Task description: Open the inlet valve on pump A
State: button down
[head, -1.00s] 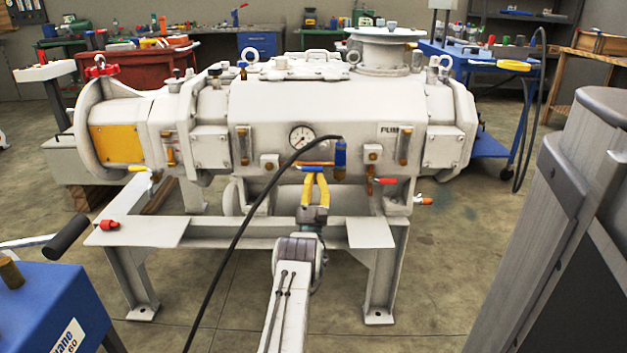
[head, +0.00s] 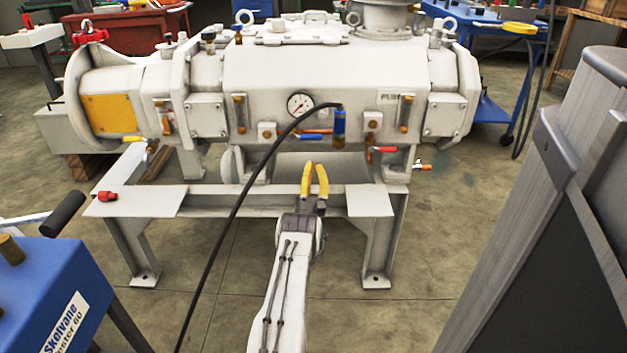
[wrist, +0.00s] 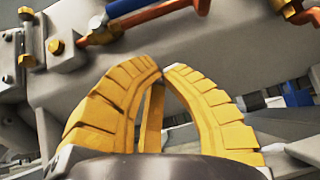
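Pump A (head: 355,85) is a big white machine on a grey frame; its label is only partly readable. My gripper (head: 315,166) has ribbed yellow fingers. It is below the lever and apart from it, holding nothing. In the wrist view its fingertips (wrist: 162,68) almost meet.
A black hose (head: 238,208) runs from a blue fitting (head: 339,122) past my arm's left. A red-handled valve (head: 384,149) is to the right. A blue bench unit (head: 45,285) stands front left and a grey cabinet (head: 555,220) front right.

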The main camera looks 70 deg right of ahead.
jog(key=p+v, duration=0.5)
jog(key=p, duration=0.3)
jog(key=shift+s, duration=0.1)
jog(key=shift+f, duration=0.15)
